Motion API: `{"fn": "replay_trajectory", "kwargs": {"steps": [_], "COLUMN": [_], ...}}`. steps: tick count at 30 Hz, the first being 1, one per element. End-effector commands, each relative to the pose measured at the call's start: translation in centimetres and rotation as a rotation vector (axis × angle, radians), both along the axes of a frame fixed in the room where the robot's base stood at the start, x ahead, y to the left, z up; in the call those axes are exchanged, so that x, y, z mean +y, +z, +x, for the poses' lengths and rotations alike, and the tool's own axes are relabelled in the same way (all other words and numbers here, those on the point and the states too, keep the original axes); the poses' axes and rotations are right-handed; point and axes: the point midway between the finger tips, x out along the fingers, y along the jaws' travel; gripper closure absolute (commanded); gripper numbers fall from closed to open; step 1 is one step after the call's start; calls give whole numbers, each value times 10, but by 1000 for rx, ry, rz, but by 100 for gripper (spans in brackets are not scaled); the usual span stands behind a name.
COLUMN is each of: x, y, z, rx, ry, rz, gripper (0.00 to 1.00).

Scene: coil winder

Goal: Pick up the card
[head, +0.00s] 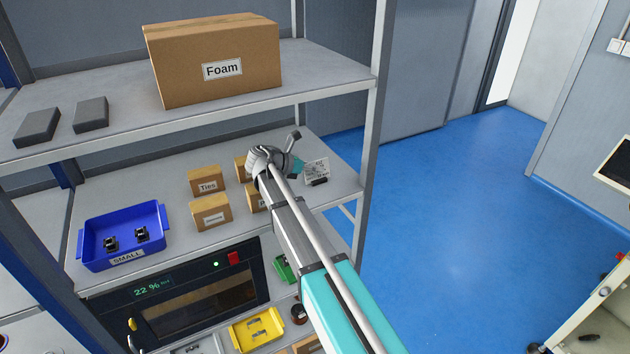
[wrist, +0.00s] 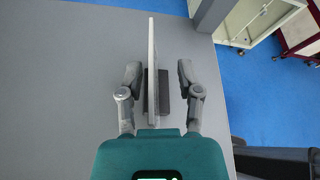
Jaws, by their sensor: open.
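The card (head: 317,168) is a whitish upright card with dark print. It stands in a small black holder (head: 319,182) near the right end of the middle shelf. In the wrist view the card (wrist: 151,60) appears edge-on as a thin light strip, with the dark holder (wrist: 164,92) around its lower part. My gripper (wrist: 158,72) is open, with one finger on each side of the card and visible gaps to both. In the head view my gripper (head: 298,160) is beside the card, partly hidden by my own wrist.
Small cardboard boxes, one marked Ties (head: 208,180), stand left of my arm. A blue SMALL bin (head: 123,236) is farther left. The upper shelf (head: 320,75) with the Foam box (head: 212,60) hangs above. A shelf post (head: 372,110) stands right of the card.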

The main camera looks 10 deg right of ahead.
Motion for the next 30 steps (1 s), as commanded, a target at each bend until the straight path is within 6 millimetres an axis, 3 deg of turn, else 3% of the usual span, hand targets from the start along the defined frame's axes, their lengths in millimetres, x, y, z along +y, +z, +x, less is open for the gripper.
{"fn": "replay_trajectory", "kwargs": {"steps": [5, 12, 30], "x": [0, 0, 1], "y": [1, 1, 3], "z": [1, 1, 1], "rx": [-1, -1, -1], "ry": [1, 1, 1], "rz": [-1, -1, -1], "gripper": [56, 100, 100]}}
